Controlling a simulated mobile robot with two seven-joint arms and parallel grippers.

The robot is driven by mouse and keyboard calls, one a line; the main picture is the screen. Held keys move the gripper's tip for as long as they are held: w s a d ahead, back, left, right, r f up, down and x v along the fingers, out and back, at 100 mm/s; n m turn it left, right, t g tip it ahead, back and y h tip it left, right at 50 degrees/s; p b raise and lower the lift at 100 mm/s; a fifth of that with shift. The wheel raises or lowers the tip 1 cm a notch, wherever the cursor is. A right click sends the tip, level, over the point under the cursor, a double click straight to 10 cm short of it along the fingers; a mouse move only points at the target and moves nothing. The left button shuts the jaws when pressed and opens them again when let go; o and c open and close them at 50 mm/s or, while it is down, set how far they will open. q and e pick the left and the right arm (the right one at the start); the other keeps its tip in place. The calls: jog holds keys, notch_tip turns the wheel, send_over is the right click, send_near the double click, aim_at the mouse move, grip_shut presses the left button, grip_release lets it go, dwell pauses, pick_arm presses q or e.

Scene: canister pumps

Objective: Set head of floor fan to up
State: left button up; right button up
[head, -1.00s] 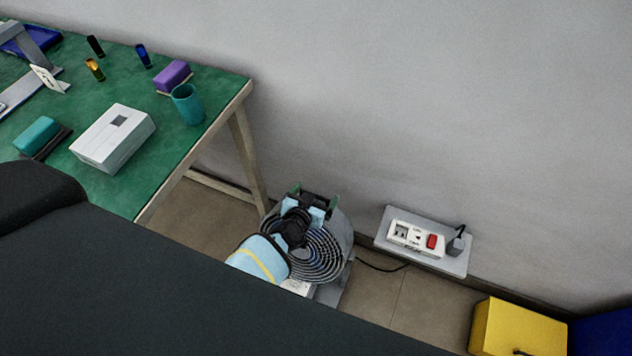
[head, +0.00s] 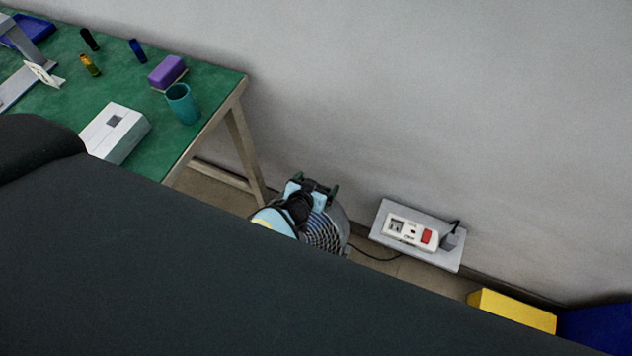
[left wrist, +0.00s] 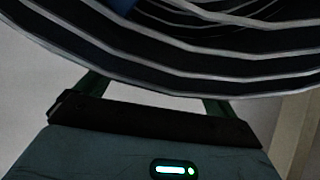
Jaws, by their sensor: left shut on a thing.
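The floor fan (head: 328,232) stands on the floor beside the table, near the wall. Its round grey grille shows only in part; my dark arm hides the lower part and the base. My left gripper (head: 314,188), light blue and black with dark green fingers, is at the upper edge of the fan head and shut on it. In the left wrist view the curved grille rings (left wrist: 190,45) fill the top, very close to the gripper (left wrist: 155,98). The fingertips are hidden behind the rings there. My right gripper is not in view.
A green-topped table (head: 165,140) at the left holds a white box (head: 118,130), a teal cup (head: 182,103) and a purple block (head: 167,71). A grey wall plate (head: 440,258) carries a red switch; a cord runs toward the fan. A yellow box (head: 515,312) stands at lower right.

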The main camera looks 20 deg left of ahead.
pick_arm(q)
jog(key=shift+w+f, duration=0.2)
jog(key=shift+w, duration=0.1)
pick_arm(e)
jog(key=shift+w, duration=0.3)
pick_arm(q)
jog(key=o, duration=1)
jog(key=shift+w+f, duration=0.1)
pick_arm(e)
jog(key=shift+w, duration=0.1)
pick_arm(q)
jog(key=p+v, duration=0.2)
jog(key=v, duration=0.1)
jog(key=p+v, duration=0.2)
jog(key=v, duration=0.1)
jog(key=shift+r, duration=0.45)
jog(key=shift+s+r+p, duration=0.15)
jog(key=shift+s+p, duration=0.25)
jog(key=shift+s, duration=0.35)
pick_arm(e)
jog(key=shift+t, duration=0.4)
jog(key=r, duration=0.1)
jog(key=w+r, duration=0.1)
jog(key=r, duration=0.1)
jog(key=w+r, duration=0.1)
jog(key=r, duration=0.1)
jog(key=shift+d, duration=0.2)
